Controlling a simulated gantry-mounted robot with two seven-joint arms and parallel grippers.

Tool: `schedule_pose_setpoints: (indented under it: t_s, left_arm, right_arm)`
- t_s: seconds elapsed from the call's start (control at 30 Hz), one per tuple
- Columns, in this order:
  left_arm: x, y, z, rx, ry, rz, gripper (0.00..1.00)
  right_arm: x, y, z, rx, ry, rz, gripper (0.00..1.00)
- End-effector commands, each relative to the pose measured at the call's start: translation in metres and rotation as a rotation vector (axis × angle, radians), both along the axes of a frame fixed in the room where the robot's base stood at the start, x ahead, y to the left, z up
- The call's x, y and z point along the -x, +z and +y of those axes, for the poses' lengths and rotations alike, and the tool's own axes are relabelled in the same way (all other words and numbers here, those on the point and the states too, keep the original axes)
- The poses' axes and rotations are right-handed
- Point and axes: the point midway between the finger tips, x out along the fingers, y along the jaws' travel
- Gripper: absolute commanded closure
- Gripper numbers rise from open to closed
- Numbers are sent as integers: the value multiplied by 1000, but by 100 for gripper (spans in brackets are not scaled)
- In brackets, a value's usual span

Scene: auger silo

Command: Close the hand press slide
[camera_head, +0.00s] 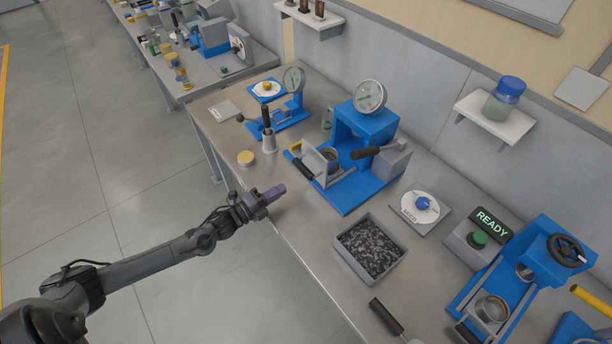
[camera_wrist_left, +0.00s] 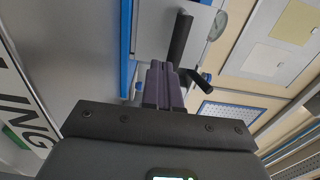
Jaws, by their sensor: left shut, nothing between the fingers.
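The blue press (camera_head: 345,185) with a round gauge stands at the middle of the bench. Its slide (camera_head: 316,161) sits at the front left of the frame, with a metal cup (camera_head: 330,155) behind its pale plate and a dark handle (camera_head: 302,168) at its front. My left gripper (camera_head: 277,191), with purple fingers, is shut and empty at the bench's front edge, apart from the slide handle. In the left wrist view, the fingers (camera_wrist_left: 165,85) point toward a dark bar (camera_wrist_left: 180,38). My right gripper is not in view.
A bin of dark granules (camera_head: 370,249) stands right of the press. Farther right is another blue machine with a handwheel (camera_head: 567,250). A smaller blue gauge stand (camera_head: 291,103) and a grey holder (camera_head: 269,142) stand left. A yellow-topped tin (camera_head: 246,158) is near the front edge.

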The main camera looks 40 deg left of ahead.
Motion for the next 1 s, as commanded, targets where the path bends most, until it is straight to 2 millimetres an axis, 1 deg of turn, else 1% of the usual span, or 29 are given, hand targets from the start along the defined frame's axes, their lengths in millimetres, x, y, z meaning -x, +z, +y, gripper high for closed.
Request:
schedule_pose_setpoints:
  t_s: [0.03,0.3,0.5,0.7,0.83,1.0]
  left_arm:
    - [-10,1,-2,2,2,-4,100]
    - [-57,1,-15,2,2,-4,100]
    - [-85,0,-23,2,2,-3,100]
    - [-103,-1,-28,2,1,1,100]
    - [-108,0,-29,1,1,0,100]
    - [-109,-1,-30,1,1,0,100]
  right_arm:
    - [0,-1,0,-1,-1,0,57]
    - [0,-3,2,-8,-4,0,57]
    - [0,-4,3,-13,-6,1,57]
    - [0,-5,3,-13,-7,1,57]
    - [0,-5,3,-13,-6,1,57]
    - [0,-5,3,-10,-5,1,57]
